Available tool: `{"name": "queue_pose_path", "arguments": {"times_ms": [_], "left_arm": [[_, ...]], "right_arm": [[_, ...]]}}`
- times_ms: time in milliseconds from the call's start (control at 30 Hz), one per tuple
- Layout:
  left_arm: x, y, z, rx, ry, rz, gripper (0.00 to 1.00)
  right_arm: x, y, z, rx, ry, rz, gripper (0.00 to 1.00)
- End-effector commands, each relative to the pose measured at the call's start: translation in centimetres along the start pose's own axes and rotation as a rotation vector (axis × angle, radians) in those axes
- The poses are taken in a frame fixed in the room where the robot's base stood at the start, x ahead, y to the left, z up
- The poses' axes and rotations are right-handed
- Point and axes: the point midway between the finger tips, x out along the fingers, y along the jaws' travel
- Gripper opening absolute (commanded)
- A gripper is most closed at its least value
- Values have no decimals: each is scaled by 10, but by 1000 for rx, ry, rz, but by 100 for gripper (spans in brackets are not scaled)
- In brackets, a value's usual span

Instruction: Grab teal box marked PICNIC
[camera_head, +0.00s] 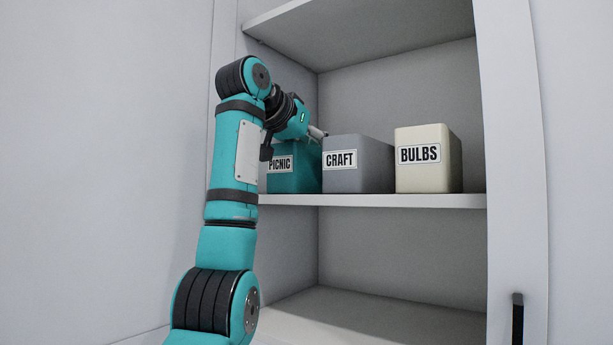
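The teal box marked PICNIC (296,179) stands on the middle shelf, leftmost of the boxes. My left arm comes in from the left and hides its left edge and part of its top. My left gripper (317,132) is at the top of the teal box, near its right side. Its fingers are small and partly hidden, so I cannot tell whether they are open, shut or touching the box. My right gripper is not in view.
A grey box marked CRAFT (362,176) stands close to the right of the teal box. A cream box marked BULBS (428,175) is farther right. The middle shelf (400,201) has another shelf above. The lower compartment is empty. A dark handle (517,320) is at the lower right.

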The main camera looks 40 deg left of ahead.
Motion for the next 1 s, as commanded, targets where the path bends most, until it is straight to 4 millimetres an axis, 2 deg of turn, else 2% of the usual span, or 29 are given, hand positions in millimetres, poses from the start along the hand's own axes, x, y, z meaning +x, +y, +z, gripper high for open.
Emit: {"name": "queue_pose_path", "arguments": {"times_ms": [33,267,1000], "left_arm": [[0,0,0,0,1,0,29],[-1,0,0,0,1,0,0],[-1,0,-2,0,-2,1,0]], "right_arm": [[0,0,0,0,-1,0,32],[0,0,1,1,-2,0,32],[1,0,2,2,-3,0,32]]}}
